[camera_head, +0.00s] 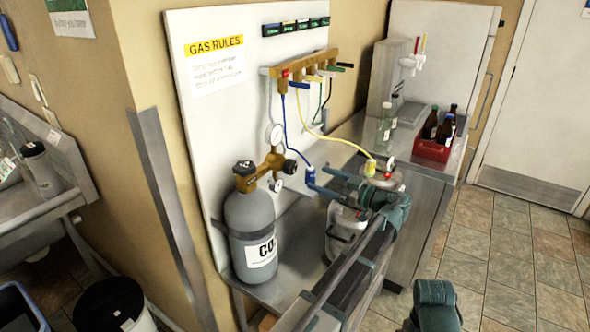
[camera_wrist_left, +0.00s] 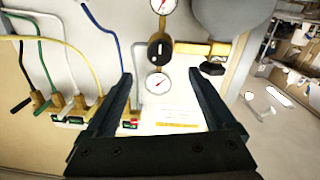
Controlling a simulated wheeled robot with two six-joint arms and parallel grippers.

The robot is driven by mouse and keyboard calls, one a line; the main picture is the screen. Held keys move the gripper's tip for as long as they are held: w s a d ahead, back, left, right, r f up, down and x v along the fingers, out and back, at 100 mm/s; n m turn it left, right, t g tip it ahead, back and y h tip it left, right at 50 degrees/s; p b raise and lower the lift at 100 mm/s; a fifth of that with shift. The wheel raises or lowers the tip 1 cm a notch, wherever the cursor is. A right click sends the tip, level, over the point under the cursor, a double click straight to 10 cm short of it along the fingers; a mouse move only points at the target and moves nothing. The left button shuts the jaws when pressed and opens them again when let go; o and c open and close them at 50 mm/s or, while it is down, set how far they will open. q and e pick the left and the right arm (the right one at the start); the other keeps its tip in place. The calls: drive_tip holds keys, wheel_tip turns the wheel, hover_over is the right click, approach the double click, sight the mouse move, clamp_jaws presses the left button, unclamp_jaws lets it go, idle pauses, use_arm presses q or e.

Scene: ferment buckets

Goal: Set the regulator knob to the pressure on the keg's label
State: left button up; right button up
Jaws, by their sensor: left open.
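The regulator (camera_head: 272,163) is a brass body with two round gauges on the grey CO2 cylinder (camera_head: 250,235). Its black knob (camera_head: 290,167) faces out; in the left wrist view the knob (camera_wrist_left: 157,49) shows a white mark. The upper gauge (camera_head: 276,134) and lower gauge (camera_head: 277,185) have needles too small to read. My left gripper (camera_head: 319,179) is open and empty, a short way right of the knob and apart from it. In the left wrist view the gripper's fingers (camera_wrist_left: 167,75) spread either side of the regulator. The keg (camera_head: 345,222) stands partly hidden behind my left arm; its label is unreadable.
A brass manifold (camera_head: 300,68) with coloured hoses hangs on the white panel above. A yellow hose (camera_head: 335,138) and a blue hose (camera_head: 296,130) run down near my gripper. A red crate (camera_head: 432,148) with bottles stands on the back counter.

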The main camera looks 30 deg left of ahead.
sight(294, 168)
use_arm(q)
drive_tip(key=a, duration=0.7)
drive_tip(key=w+a, duration=0.1)
drive_tip(key=a, duration=0.2)
drive_tip(key=shift+a, duration=0.15)
drive_tip(key=c, duration=1.4)
drive_tip(key=shift+o, duration=0.2)
